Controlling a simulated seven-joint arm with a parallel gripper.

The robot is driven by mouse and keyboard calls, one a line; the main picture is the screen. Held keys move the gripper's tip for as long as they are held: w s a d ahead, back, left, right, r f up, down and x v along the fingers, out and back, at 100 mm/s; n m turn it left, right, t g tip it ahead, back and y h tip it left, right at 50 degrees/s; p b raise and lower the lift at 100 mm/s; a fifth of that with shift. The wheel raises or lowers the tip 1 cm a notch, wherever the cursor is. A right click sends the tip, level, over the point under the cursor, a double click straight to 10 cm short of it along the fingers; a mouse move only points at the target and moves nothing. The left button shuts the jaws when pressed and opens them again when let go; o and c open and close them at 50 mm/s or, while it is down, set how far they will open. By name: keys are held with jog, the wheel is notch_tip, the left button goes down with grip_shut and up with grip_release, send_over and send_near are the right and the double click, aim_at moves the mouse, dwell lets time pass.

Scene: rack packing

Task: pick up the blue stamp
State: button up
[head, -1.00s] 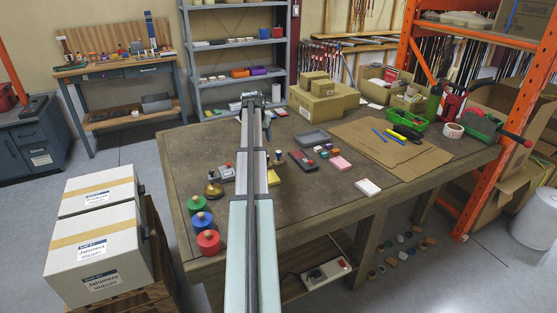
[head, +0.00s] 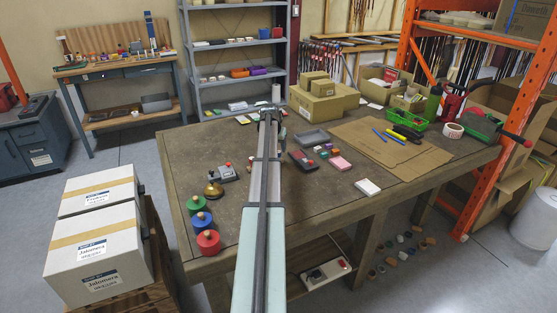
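A blue round piece with a tan knob (head: 203,221) stands at the table's left front edge. It is the clearest blue stamp-like thing, but I cannot be sure that it is the stamp. A similar green piece (head: 196,204) stands behind it and a red one (head: 208,242) in front of it. Small coloured blocks (head: 328,150), one of them purplish, lie right of my arm, too small to tell apart. My arm reaches away over the middle of the table. My gripper (head: 272,114) is at its far end, well apart from the blue piece; its fingers cannot be made out.
A brass bell (head: 213,190) and a grey device (head: 222,173) stand left of my arm. A dark device (head: 303,161), a grey tray (head: 312,138), a pink pad (head: 340,163) and a white pad (head: 368,187) lie right. Cardboard boxes (head: 322,103) stand behind. The front middle is partly hidden.

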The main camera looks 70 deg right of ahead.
aim_at(279, 152)
jog(key=shift+x, duration=2.6)
jog(key=shift+s+d, duration=0.1)
jog(key=shift+s, duration=0.1)
grip_shut()
jog(key=shift+r, duration=0.1)
notch_tip(279, 152, up, 10)
